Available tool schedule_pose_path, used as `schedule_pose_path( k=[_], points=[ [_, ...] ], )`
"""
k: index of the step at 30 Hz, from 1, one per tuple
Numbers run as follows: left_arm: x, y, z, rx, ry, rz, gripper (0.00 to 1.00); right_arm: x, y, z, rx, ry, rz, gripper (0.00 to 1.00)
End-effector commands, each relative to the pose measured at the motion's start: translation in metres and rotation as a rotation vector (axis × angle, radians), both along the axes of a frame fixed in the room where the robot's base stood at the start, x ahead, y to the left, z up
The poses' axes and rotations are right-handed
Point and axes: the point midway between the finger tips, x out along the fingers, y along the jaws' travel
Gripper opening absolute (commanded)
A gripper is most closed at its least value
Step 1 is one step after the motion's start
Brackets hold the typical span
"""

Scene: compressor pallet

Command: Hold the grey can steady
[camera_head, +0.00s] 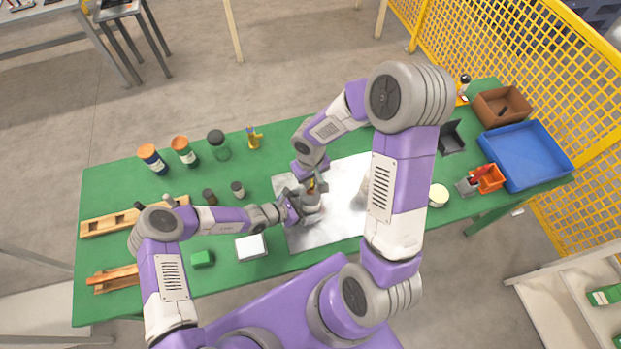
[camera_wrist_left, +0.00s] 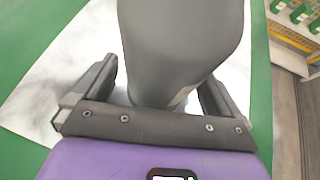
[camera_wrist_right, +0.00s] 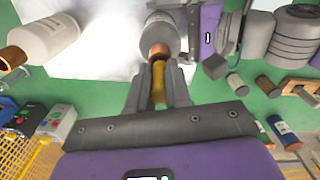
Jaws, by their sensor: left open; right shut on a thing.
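The grey can (camera_head: 311,203) stands on a pale marbled sheet (camera_head: 340,175) on the green table. In the left wrist view the can (camera_wrist_left: 180,50) fills the space between the fingers of my left gripper (camera_wrist_left: 150,92). The left fingers are open on either side of it; whether they touch it is unclear. In the right wrist view the can (camera_wrist_right: 160,28) has a copper-coloured stub (camera_wrist_right: 160,50). My right gripper (camera_wrist_right: 158,75) is shut on a yellow piece (camera_wrist_right: 158,82), which meets or nearly meets that stub. In the head view the grippers partly hide the can.
Jars (camera_head: 184,151) stand at the back left, with wooden racks (camera_head: 105,226) in front. A blue tray (camera_head: 528,153) and brown box (camera_head: 500,106) sit at the right, near yellow fencing (camera_head: 540,60).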

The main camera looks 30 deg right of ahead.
Motion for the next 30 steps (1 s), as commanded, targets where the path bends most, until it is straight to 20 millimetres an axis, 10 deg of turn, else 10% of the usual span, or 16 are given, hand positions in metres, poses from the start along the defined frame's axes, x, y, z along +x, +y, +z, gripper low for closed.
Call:
schedule_pose_path(
  k=[8,16,30],
  points=[
    [0.0003,-0.0006,0.0000,0.000,0.000,0.001,0.98,0.0001,0.0000,0.0001,0.000,0.000,0.000,0.00],
    [0.0003,-0.0004,0.0000,0.000,0.000,0.001,0.59,0.0001,0.0000,0.0000,0.000,0.000,0.000,0.00],
    [0.0004,-0.0002,-0.0001,0.001,0.000,0.001,0.59,0.0000,0.0000,0.0000,0.000,0.000,0.000,0.00]
  ],
)
